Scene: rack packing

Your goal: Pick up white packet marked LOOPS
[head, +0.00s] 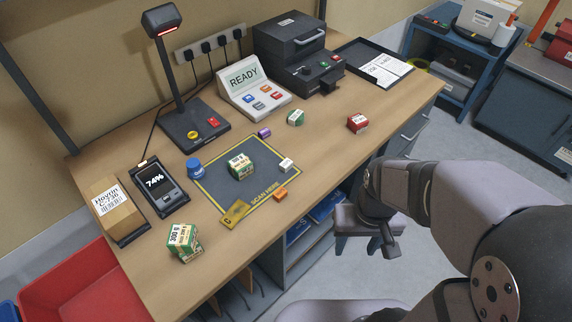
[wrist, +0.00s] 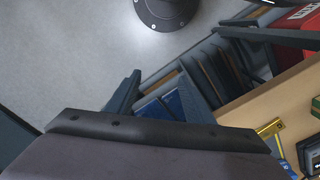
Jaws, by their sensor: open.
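A small white packet (head: 286,164) lies on the right part of the dark scan mat (head: 215,190) in the head view. Its print is too small to read, so I cannot confirm the word LOOPS. My gripper (head: 388,245) hangs beyond the bench's front edge, to the right of and apart from the packet. In the wrist view my gripper (wrist: 160,82) has its two fingers spread, with nothing between them. The white packet cannot be made out in the wrist view.
A purple piece (head: 264,132) and blue tub (head: 195,168) are nearby.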

